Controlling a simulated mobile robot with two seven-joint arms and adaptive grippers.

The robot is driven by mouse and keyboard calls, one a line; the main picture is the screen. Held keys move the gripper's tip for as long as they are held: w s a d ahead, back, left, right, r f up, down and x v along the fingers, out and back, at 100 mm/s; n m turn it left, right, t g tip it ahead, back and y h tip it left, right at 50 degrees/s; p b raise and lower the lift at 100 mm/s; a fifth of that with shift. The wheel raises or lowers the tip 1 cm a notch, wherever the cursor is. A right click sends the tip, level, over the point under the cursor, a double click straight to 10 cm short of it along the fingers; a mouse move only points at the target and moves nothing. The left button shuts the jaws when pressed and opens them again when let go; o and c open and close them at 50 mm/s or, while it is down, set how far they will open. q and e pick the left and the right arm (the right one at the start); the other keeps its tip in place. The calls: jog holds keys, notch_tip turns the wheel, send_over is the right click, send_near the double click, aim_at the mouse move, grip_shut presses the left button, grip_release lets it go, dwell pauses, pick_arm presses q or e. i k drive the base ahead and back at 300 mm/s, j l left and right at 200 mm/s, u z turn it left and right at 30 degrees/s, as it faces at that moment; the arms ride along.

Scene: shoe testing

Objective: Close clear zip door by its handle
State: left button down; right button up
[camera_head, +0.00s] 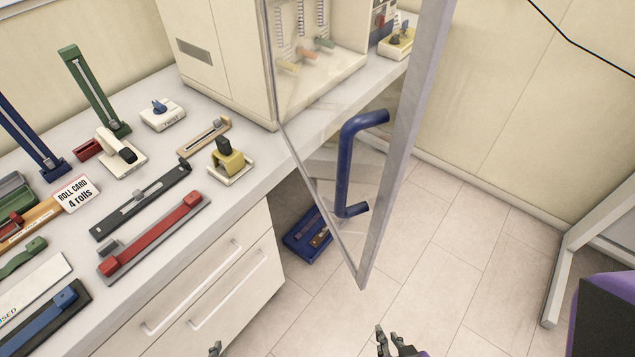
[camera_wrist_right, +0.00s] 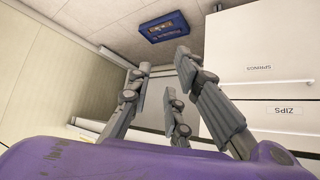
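The clear door (camera_head: 312,150) stands swung open from the cream cabinet (camera_head: 220,60), out past the counter's front edge. It has a grey frame edge on its right. Its blue D-shaped handle (camera_head: 344,165) stands on the pane near that edge. My right gripper (camera_head: 392,338) is at the bottom of the head view, below the handle and apart from it. In the right wrist view, its fingers (camera_wrist_right: 162,70) are spread open with nothing between them. Only a fingertip of my left gripper (camera_head: 215,349) shows at the bottom edge. The handle is not visible in the right wrist view.
The counter (camera_head: 255,165) holds several zip and slider test pieces, with drawers (camera_head: 215,290) below. A blue tray (camera_head: 309,238) lies on the floor behind the door; it also shows in the right wrist view (camera_wrist_right: 163,27). A grey table leg (camera_head: 556,275) stands at right. Floor between is clear.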

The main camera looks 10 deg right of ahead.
aim_at(435, 17)
jog(key=k+j, duration=0.25)
jog(key=k+j+u, duration=0.1)
jog(key=k+j, duration=0.15)
jog(key=j, duration=0.25)
jog(key=k+j, duration=0.2)
jog(key=j, duration=0.15)
